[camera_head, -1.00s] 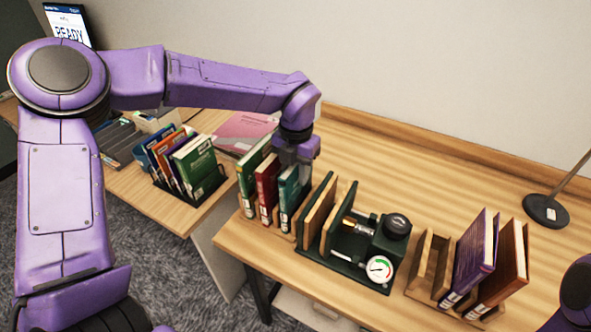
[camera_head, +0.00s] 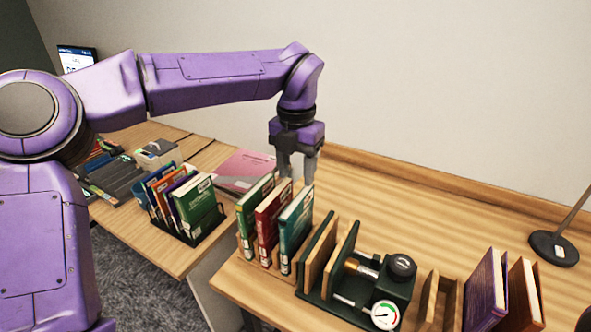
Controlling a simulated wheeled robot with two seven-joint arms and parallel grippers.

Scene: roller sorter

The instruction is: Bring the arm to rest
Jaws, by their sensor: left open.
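My left arm (camera_head: 215,83) is purple and reaches across the upper part of the head view from the left. Its gripper (camera_head: 297,175) points down, open and empty, above and behind a row of standing books. That row holds a green book (camera_head: 255,205), a red book (camera_head: 272,215) and a teal book (camera_head: 295,230). The fingertips show just behind the books' top edges, and I cannot tell the exact gap. My right gripper is not in view.
A press with a gauge (camera_head: 386,314) stands right of the books. Further right are a wooden holder (camera_head: 440,300), a purple book (camera_head: 485,290) and a brown book (camera_head: 524,290). A rack of books (camera_head: 185,203) is on the left table.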

